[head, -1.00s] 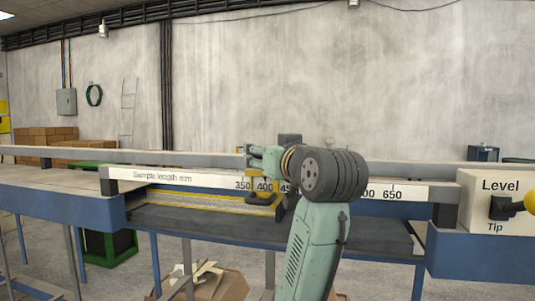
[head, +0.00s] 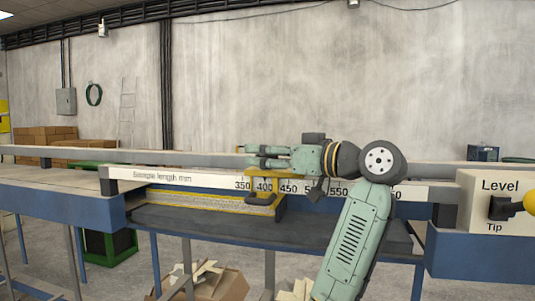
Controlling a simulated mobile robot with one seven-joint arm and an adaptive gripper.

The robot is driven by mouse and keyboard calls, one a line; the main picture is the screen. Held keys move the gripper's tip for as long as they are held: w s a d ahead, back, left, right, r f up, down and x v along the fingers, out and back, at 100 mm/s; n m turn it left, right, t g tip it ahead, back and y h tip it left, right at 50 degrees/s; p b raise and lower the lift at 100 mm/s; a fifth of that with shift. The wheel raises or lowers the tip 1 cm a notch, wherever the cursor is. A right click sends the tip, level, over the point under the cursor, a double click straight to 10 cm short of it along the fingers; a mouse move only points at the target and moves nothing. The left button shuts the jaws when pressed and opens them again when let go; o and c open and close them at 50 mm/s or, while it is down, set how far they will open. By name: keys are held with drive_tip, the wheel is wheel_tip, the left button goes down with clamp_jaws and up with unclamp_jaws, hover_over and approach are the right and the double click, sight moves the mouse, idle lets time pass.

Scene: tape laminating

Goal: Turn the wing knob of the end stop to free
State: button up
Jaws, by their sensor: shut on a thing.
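The end stop (head: 281,203) is a yellow bracket with a dark lower part, sitting on the white sample-length scale rail (head: 218,181) near the 400 mark. My gripper (head: 250,156) lies level in front of its upper part, with its fingers pointing left. The fingers are shut on the wing knob, which they mostly hide. I cannot make out the angle of the knob's wings.
The rail runs across a blue-framed bench (head: 70,203) with a dark bed below it. A Level/Tip panel (head: 489,185) with a black switch and yellow knob stands at the right. A cardboard box (head: 225,284) sits beneath the bench.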

idle(0.3)
drive_tip(key=o, duration=1.2)
drive_tip(key=shift+c, duration=0.2)
drive_tip(key=v, duration=1.2)
